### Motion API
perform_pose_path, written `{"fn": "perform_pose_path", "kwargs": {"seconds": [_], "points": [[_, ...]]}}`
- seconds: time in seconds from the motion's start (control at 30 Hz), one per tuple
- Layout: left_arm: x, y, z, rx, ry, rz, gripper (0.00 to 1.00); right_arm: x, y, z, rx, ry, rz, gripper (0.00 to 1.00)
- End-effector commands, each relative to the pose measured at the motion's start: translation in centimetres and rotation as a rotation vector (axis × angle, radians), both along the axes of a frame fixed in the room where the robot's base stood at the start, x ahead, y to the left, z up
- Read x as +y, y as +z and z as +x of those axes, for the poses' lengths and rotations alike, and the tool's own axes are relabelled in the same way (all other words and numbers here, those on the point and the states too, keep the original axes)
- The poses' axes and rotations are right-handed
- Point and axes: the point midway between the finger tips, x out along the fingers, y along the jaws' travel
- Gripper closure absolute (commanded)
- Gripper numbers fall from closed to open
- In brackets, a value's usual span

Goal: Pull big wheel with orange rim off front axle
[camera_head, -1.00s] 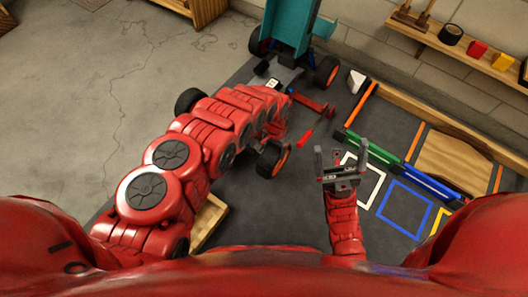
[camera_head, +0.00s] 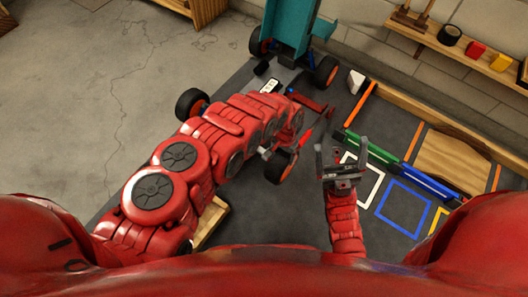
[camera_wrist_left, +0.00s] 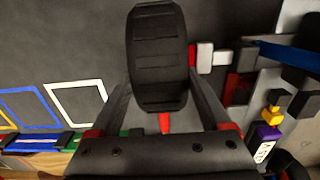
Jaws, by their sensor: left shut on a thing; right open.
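A big black wheel with an orange rim (camera_head: 281,165) is at the near right end of the car in the head view. My left gripper (camera_wrist_left: 158,100) is shut on its tyre (camera_wrist_left: 157,55), one finger on each side, in the left wrist view. My arm hides much of the front axle, so I cannot tell whether the wheel still sits on it. Another big wheel with an orange rim (camera_head: 192,103) is at the front left. My right gripper (camera_head: 341,162) is open and empty, right of the held wheel.
The car's teal body (camera_head: 291,25) and rear wheels (camera_head: 327,72) are at the back. A red part (camera_head: 311,102) lies right of my left arm. Colored squares, such as the blue one (camera_head: 404,207), mark the dark mat at the right. A wooden shelf (camera_head: 470,55) runs along the wall.

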Motion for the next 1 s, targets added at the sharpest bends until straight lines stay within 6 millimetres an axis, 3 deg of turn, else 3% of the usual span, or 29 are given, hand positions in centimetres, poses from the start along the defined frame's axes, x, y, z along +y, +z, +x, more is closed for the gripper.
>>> {"fn": "perform_pose_path", "kwargs": {"seconds": [0.37,1.0], "points": [[-0.1,0.3,0.0,-0.002,0.0,-0.001,1.0,0.0,0.3,0.0,0.0,0.0,0.0,0.12],[-2.3,5.0,-1.5,-0.002,-0.002,0.0,1.0,0.0,4.7,0.0,0.0,0.0,0.0,0.12]]}}
